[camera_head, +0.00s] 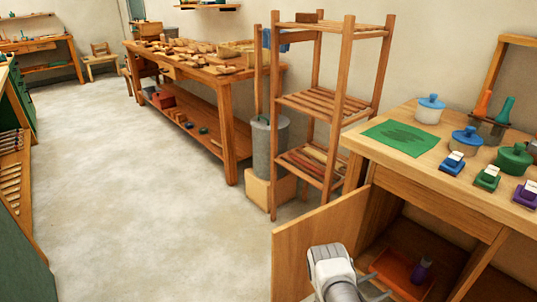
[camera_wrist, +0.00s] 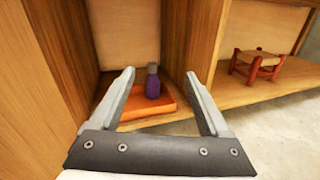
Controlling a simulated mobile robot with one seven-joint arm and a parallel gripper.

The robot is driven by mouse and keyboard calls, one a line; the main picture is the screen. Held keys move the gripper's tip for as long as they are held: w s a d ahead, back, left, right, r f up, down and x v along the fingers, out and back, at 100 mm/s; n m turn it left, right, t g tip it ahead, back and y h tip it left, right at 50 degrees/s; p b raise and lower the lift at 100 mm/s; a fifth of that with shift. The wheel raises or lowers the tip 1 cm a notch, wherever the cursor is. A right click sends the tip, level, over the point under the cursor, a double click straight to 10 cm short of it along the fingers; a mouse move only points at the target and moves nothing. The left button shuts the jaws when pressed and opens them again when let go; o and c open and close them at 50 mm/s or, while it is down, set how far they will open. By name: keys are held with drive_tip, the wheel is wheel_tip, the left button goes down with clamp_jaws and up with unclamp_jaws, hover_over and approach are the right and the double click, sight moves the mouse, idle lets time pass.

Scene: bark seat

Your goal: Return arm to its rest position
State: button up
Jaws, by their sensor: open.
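My gripper (camera_wrist: 160,98) is open and empty in the wrist view, its two fingers spread before an open cabinet. In the head view my arm shows at the bottom centre, beside the open cabinet door (camera_head: 318,240). A purple bottle (camera_wrist: 153,84) with a grey cap stands upright on an orange tray (camera_wrist: 138,113) inside the cabinet. The bottle lies between the fingers in the picture but farther in, apart from them. In the head view the bottle (camera_head: 422,270) and the tray (camera_head: 393,268) also show inside the cabinet.
The workbench (camera_head: 455,185) above the cabinet holds a green mat (camera_head: 402,138), lidded pots and small coloured blocks. A wooden shelf rack (camera_head: 330,105) stands behind the door. A small red stool (camera_wrist: 257,66) shows at right in the wrist view. The floor at left is clear.

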wheel_tip(320, 180, up, 16)
drive_tip(key=w+d+m+g+b, duration=0.1)
drive_tip(key=w+m+g+b, duration=0.1)
drive_tip(key=m+g, duration=0.55)
drive_tip(key=s+a+r+m+g+y+b, duration=0.1)
drive_tip(key=s+a+r+m+y, duration=0.15)
drive_tip(key=r, duration=0.45)
drive_tip(key=s+a+r+m+g+y+b, duration=0.1)
drive_tip(key=s+r+m+y, duration=0.1)
drive_tip(key=s+r+m, duration=0.3)
drive_tip(key=s+a+r+m+t+y+b, duration=0.2)
drive_tip(key=s+a+r+m+t+y, duration=0.3)
drive_tip(key=s+a+r, duration=0.4)
drive_tip(key=s+a+r+m+t+y+b, duration=0.25)
drive_tip(key=s+a+r+y, duration=0.4)
drive_tip(key=s+a, duration=0.55)
wheel_tip(320, 180, up, 27)
drive_tip(key=p, duration=2.8)
drive_tip(key=shift+w+d, duration=0.2)
drive_tip(key=shift+w, duration=0.05)
drive_tip(key=shift+n, duration=0.25)
drive_tip(key=c, duration=0.4)
drive_tip(key=shift+d, duration=0.1)
drive_tip(key=shift+c, duration=0.4)
